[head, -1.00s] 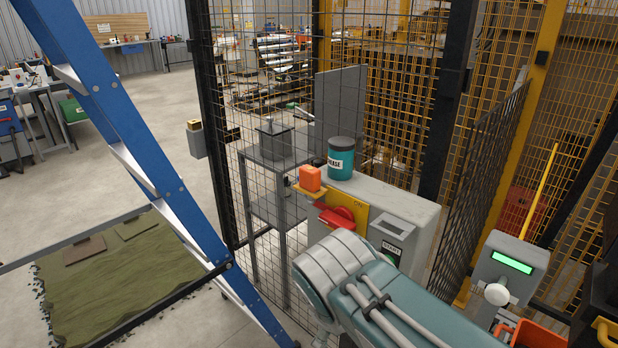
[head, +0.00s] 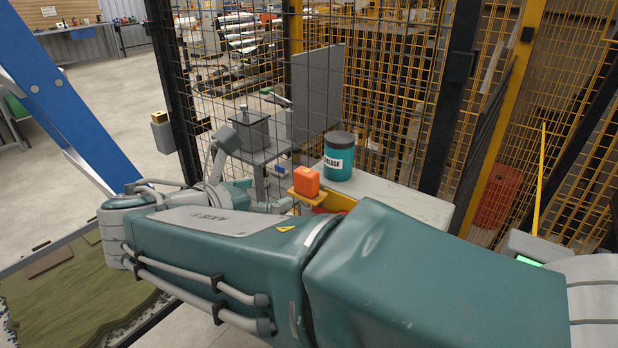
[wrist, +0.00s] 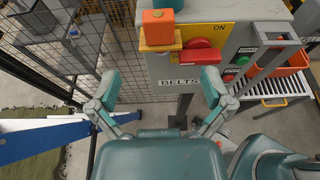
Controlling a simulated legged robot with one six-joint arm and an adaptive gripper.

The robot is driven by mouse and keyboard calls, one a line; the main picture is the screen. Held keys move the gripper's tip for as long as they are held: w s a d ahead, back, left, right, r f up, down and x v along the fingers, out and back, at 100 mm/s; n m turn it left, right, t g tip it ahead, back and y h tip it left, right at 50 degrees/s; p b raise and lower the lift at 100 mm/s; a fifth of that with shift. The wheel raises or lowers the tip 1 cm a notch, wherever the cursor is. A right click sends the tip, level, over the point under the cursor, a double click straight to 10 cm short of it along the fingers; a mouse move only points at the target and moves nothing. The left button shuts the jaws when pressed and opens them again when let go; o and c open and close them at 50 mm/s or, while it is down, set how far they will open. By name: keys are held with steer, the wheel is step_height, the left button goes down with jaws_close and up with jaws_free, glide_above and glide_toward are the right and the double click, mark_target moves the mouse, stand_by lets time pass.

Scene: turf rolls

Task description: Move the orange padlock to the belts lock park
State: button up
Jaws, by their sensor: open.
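The orange padlock (head: 306,181) sits on a small yellow-orange ledge (head: 303,197) at the corner of the grey machine box. It also shows near the top in the wrist view (wrist: 158,27), on the same ledge (wrist: 160,46). My gripper (wrist: 160,88) is open and empty, its two teal-tipped fingers spread below and on either side of the padlock in the picture. A label reading BELTS (wrist: 181,82) is on the box front below a red switch handle (wrist: 203,53). I cannot tell which part is the lock park.
A teal grease tub (head: 339,156) stands on the box behind the padlock. Mesh fencing (head: 215,60) is at the left and back. A grey stand (head: 262,150) is behind my gripper. An orange bin (wrist: 285,57) is at right.

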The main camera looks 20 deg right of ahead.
mark_target(301, 178)
steer(key=x, duration=0.5)
steer(key=shift+w+d+r, duration=0.1)
steer(key=shift+d+r, duration=0.05)
steer(key=shift+r, duration=0.05)
steer(key=shift+x, duration=2.7)
steer(key=shift+w+r, duration=0.15)
steer(key=c, duration=1.3)
